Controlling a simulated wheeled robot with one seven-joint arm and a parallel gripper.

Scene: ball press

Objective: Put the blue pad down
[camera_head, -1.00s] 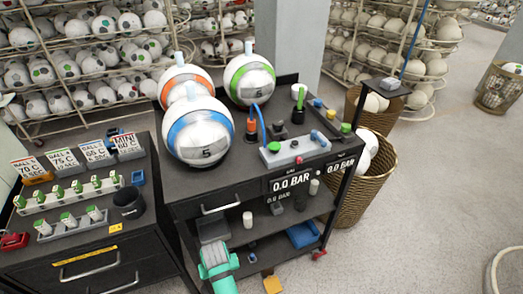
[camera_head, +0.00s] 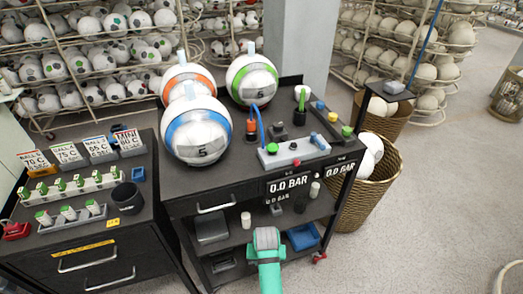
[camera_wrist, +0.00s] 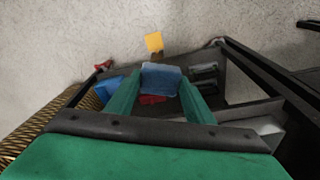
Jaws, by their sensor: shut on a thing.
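The blue pad (camera_wrist: 161,80) shows in the wrist view between the two green fingers of my gripper (camera_wrist: 160,88). The gripper is shut on it. In the head view my gripper (camera_head: 266,238) is in front of the cart's lower shelves, and its fingers and the pad cannot be made out there. The wrist view looks down past the pad onto the cart's shelf area. Whether the pad touches any surface is unclear.
A blue tray (camera_head: 303,236) sits on the cart shelf, right of my gripper. Grey bins (camera_head: 211,229) stand to the left. A wicker basket (camera_head: 372,190) is beside the cart. A yellow piece (camera_wrist: 153,42) and a red piece (camera_wrist: 151,99) show near the pad.

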